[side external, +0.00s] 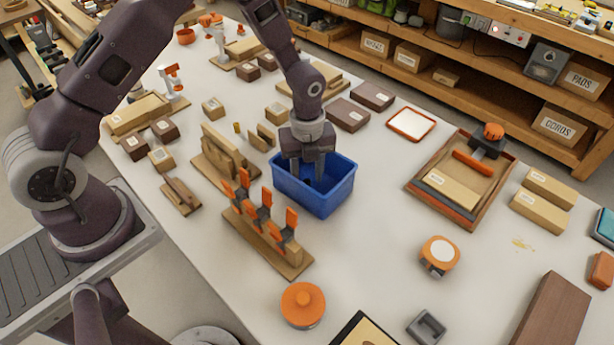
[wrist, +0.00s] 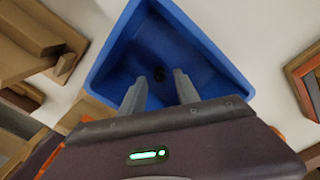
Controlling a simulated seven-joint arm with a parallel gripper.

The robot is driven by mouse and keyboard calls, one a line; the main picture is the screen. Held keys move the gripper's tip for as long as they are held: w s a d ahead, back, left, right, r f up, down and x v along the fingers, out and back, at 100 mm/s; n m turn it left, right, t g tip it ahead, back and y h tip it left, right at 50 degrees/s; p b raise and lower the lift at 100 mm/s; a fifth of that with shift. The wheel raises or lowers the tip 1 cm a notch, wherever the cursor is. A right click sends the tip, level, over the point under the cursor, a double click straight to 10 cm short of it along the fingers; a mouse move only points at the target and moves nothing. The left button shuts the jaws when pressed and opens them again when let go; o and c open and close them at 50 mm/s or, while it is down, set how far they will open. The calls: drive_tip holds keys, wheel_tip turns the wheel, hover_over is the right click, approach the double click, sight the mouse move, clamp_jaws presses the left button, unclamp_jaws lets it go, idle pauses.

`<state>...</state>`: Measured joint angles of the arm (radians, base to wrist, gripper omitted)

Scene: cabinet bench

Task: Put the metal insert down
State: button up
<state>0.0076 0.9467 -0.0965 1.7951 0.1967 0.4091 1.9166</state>
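A blue bin (side external: 335,195) stands on the bench, and its inside fills the upper middle of the wrist view (wrist: 205,45). My gripper (side external: 307,176) points down into the bin. In the wrist view my gripper (wrist: 158,77) has its two grey fingers apart, with a clear gap between them. A grey, square, hollow piece (side external: 427,326) lies at the bench's front, far from my gripper.
A wooden stand with orange clamps (side external: 262,228) is close in front of the bin. Wooden fixtures (side external: 225,158) stand left of it. A tray with a wooden block (side external: 462,180) lies to the right. An orange round lid (side external: 303,303) is near the front.

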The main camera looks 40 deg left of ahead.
wheel_tip(320, 180, up, 11)
wheel_tip(320, 180, up, 6)
drive_tip(key=r+n+t, duration=0.1)
drive_tip(key=n, duration=0.3)
hover_over(307, 181)
drive_tip(key=s+a, duration=0.1)
drive_tip(key=s, duration=0.1)
drive_tip(key=s+a+r+n+t, duration=0.1)
drive_tip(key=s+r+n+t, duration=0.1)
drive_tip(key=s+r+n, duration=0.6)
drive_tip(key=s+r+n+t, duration=0.1)
drive_tip(key=s+r+n, duration=0.1)
drive_tip(key=s+n, duration=0.4)
drive_tip(key=s+r+n+t, duration=0.1)
drive_tip(key=s+r+n, duration=0.2)
drive_tip(key=s+n, duration=0.3)
drive_tip(key=s, duration=0.3)
drive_tip(key=shift+a+r+n+t, duration=0.15)
drive_tip(key=shift+a+n+t, duration=0.15)
drive_tip(key=shift+a+n, duration=0.1)
drive_tip(key=shift+o, duration=0.4)
